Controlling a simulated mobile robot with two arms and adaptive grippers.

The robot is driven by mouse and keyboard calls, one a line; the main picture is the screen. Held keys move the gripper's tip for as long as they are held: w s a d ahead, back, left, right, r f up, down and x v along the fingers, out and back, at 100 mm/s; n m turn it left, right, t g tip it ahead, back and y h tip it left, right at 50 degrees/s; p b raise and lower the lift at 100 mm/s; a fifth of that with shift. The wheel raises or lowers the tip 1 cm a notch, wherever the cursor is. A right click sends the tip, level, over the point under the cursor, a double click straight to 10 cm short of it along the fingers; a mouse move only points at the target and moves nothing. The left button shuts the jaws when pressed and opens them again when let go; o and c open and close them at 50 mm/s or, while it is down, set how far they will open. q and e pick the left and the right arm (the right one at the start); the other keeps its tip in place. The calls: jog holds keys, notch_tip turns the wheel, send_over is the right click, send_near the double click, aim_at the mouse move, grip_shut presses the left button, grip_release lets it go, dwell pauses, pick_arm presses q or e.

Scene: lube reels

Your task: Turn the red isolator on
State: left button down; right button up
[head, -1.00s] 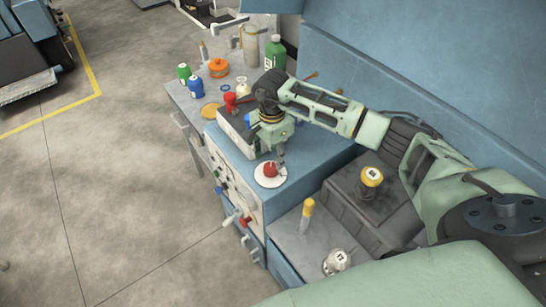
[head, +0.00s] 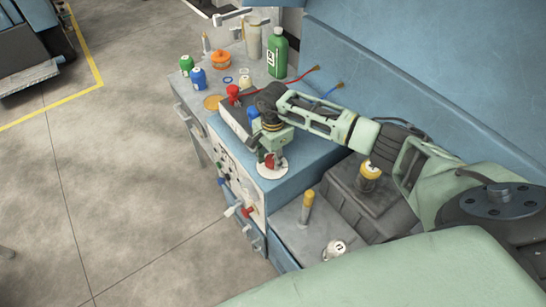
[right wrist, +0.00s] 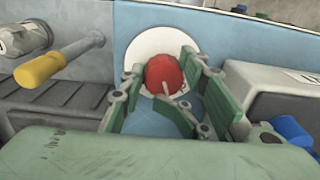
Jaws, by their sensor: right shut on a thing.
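The red isolator (head: 269,161) is a red rounded knob on a round white plate (head: 273,172), on the blue cabinet top. In the right wrist view the knob (right wrist: 163,74) sits between my green fingers, in front of the white plate (right wrist: 150,42). My right gripper (head: 272,157) is over the knob from above, shut on it, and hides part of it in the head view. A small pale pointer shows at the knob's lower edge in the wrist view. My left gripper is not in view.
A grey box with a red-topped part (head: 233,92) stands behind the gripper. A yellow-capped post (head: 308,198) and a white-capped fitting (head: 334,250) are in front. Green (head: 277,55) and blue (head: 198,77) bottles stand at the back. Levers (head: 247,212) project from the cabinet front.

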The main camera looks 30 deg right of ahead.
jog(key=shift+s, duration=0.1)
jog(key=c, duration=0.3)
jog(key=shift+d, duration=0.1)
jog(key=shift+c, duration=0.2)
jog(key=shift+f+m+b, duration=0.15)
jog(key=shift+m+b, duration=0.15)
jog(key=shift+b, duration=0.05)
jog(key=m+b, duration=0.3)
jog(key=m, duration=0.1)
jog(key=shift+f+m, duration=0.1)
jog(key=shift+m, duration=0.2)
jog(key=m+b, duration=0.2)
jog(key=m, duration=0.1)
jog(key=shift+m, duration=0.3)
jog(key=m+b, duration=0.2)
jog(key=m, duration=0.1)
jog(key=m+b, duration=0.1)
jog(key=m, duration=0.1)
jog(key=shift+a, duration=0.25)
pick_arm(q)
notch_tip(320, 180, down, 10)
jog(key=b, duration=0.1)
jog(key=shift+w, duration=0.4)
pick_arm(e)
jog(key=shift+w+a+m, duration=0.1)
jog(key=shift+w+m, duration=0.05)
jog(key=shift+m, duration=0.85)
jog(key=shift+w+m, duration=0.1)
jog(key=shift+m, duration=0.9)
grip_shut()
